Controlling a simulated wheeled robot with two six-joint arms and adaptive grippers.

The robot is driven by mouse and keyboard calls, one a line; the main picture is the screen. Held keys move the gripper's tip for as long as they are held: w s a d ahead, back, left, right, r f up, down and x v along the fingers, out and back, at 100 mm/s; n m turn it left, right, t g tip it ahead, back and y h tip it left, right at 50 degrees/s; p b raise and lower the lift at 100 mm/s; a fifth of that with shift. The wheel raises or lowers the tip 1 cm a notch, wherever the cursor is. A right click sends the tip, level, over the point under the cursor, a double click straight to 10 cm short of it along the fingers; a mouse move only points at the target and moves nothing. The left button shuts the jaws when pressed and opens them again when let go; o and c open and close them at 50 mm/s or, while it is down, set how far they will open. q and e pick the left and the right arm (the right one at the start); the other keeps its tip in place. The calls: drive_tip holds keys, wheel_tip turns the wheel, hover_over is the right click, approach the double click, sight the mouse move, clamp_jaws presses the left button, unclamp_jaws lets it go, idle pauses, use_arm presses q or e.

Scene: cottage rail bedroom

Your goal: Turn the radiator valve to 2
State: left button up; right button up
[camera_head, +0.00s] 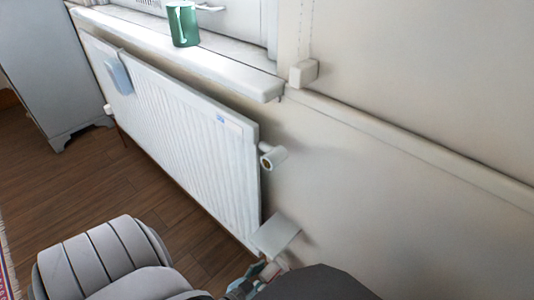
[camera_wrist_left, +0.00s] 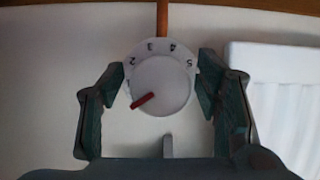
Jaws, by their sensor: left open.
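The radiator valve (camera_wrist_left: 172,85) is a round white dial with numbers around its rim, seen face-on in the left wrist view. The 2, 3, 4 and 5 are legible across the far side. Its red pointer (camera_wrist_left: 145,100) points to the lower left, below the 2 and past a partly hidden mark. My left gripper (camera_wrist_left: 160,68) is open, with one finger on each side of the dial and small gaps visible. In the head view my left gripper (camera_head: 260,276) is at the bottom, near the radiator's lower right corner; the dial cannot be made out there. My right gripper is not seen.
The white radiator (camera_head: 190,125) hangs under the window sill (camera_head: 215,65); its edge shows at right in the wrist view (camera_wrist_left: 285,95). A white cylindrical fitting (camera_head: 272,157) sticks out at its upper right. A copper pipe (camera_wrist_left: 162,18) meets the dial. A green cup (camera_head: 183,25) stands on the sill.

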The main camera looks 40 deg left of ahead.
use_arm(q)
drive_tip(key=c, duration=1.2)
drive_tip(key=shift+o, duration=0.2)
drive_tip(key=shift+m+y, duration=0.9)
drive_tip(key=shift+m, duration=0.3)
drive_tip(key=shift+m+y, duration=0.8)
drive_tip(key=shift+m, duration=0.4)
drive_tip(key=o, duration=1.2)
drive_tip(key=shift+c, duration=0.2)
